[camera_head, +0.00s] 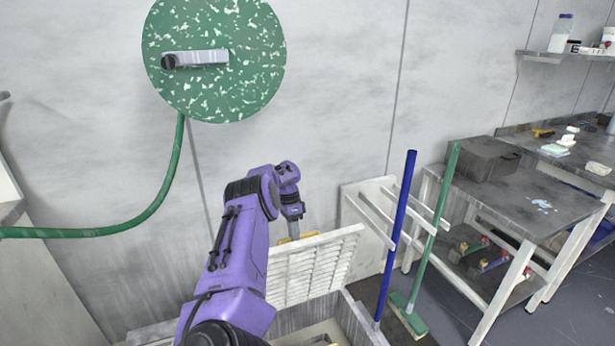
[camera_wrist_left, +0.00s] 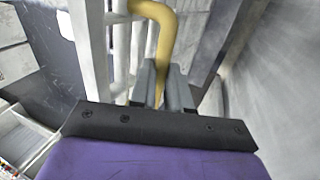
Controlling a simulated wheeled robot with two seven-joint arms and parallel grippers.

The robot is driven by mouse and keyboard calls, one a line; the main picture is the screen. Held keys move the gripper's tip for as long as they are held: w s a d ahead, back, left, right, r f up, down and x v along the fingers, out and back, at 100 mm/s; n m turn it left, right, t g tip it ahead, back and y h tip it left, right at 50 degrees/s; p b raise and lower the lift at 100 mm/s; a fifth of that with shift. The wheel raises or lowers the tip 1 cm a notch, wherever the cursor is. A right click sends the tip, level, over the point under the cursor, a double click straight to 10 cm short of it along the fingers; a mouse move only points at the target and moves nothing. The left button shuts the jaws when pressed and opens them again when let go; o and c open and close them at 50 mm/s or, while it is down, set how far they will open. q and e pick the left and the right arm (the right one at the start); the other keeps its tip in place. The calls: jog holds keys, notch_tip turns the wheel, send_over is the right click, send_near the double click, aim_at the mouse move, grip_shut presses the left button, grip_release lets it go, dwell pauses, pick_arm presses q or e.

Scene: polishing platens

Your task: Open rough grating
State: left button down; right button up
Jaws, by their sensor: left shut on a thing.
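The rough grating (camera_head: 318,268) is a white slatted panel. In the head view it stands tilted up steeply above a grey-walled opening (camera_head: 358,320) at the bottom of the picture. A yellow handle (camera_head: 312,234) sits at its upper edge. My left gripper (camera_head: 294,234) is at this edge and is shut on the handle. In the left wrist view the curved yellow handle (camera_wrist_left: 165,40) runs down between the grey fingers of my left gripper (camera_wrist_left: 162,90), beside the white bars of the grating (camera_wrist_left: 122,45). My left arm hides the grating's left part. My right gripper is not in view.
A blue pole (camera_head: 400,215) and a green broom (camera_head: 432,245) stand right of the opening, by a white rack (camera_head: 368,205). A grey table (camera_head: 515,205) is further right. A green disc (camera_head: 240,85) with a hose hangs on the wall behind.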

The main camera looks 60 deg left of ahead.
pick_arm(q)
jog(key=shift+s+a+f, duration=0.25)
jog(key=shift+s+f, duration=0.1)
jog(key=shift+f, duration=0.05)
jog(key=c, duration=1.4)
grip_release()
jog(key=shift+c, duration=0.2)
jog(key=o, duration=0.3)
jog(key=shift+a+f, duration=0.15)
jog(key=shift+f, duration=0.1)
jog(key=shift+o, duration=0.2)
jog(key=v, duration=0.7)
jog(key=shift+w+r, duration=0.35)
jog(key=shift+a, duration=0.1)
